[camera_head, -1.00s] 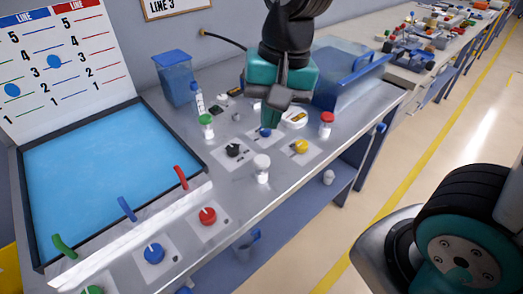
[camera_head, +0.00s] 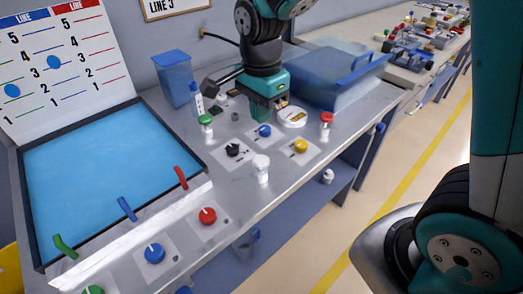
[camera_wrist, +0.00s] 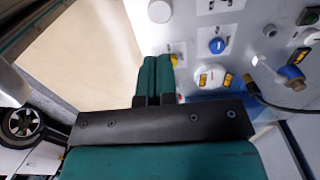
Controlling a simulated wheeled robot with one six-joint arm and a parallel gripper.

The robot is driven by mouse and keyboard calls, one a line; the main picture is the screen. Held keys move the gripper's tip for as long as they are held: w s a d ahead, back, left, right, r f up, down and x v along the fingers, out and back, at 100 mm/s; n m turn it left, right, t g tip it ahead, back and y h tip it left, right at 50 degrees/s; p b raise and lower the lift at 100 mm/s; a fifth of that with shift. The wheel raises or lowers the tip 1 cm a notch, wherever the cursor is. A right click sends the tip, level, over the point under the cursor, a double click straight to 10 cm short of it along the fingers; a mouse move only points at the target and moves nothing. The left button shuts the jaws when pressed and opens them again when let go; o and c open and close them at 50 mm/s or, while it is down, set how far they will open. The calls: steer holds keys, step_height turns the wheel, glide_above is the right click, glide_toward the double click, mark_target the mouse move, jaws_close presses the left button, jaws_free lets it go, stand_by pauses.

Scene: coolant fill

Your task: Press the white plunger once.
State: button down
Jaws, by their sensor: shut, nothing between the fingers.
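A white capped cylinder (camera_head: 262,167), which looks like the white plunger, stands upright near the bench's front edge. In the wrist view a round white top (camera_wrist: 160,11) shows at the upper middle, probably the same thing. My gripper (camera_head: 264,117) is behind it, near the blue knob (camera_head: 265,130), and does not touch the white cylinder. In the wrist view my gripper's (camera_wrist: 157,58) two teal fingers lie side by side, shut and empty. The blue knob also shows in the wrist view (camera_wrist: 217,45).
A black knob (camera_head: 233,150), a yellow knob (camera_head: 301,146), a red-capped bottle (camera_head: 327,122) and a green-capped bottle (camera_head: 206,125) surround the white cylinder. A blue bin (camera_head: 345,75) stands behind on the right. The bare metal front edge (camera_head: 262,205) is clear.

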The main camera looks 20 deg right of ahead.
mark_target(262, 160)
step_height(262, 160, down, 12)
steer(key=shift+r+p, duration=0.2)
steer(key=shift+p, duration=0.5)
steer(key=shift+f, duration=0.1)
step_height(262, 160, down, 3)
steer(key=shift+r+b, duration=0.1)
steer(key=shift+b, duration=0.95)
steer(key=shift+s, duration=0.1)
steer(key=shift+r+p, duration=0.3)
steer(key=shift+p, duration=0.1)
step_height(262, 160, up, 5)
steer(key=p, duration=0.4)
steer(key=shift+f, duration=0.2)
step_height(262, 160, up, 9)
steer(key=b, duration=0.2)
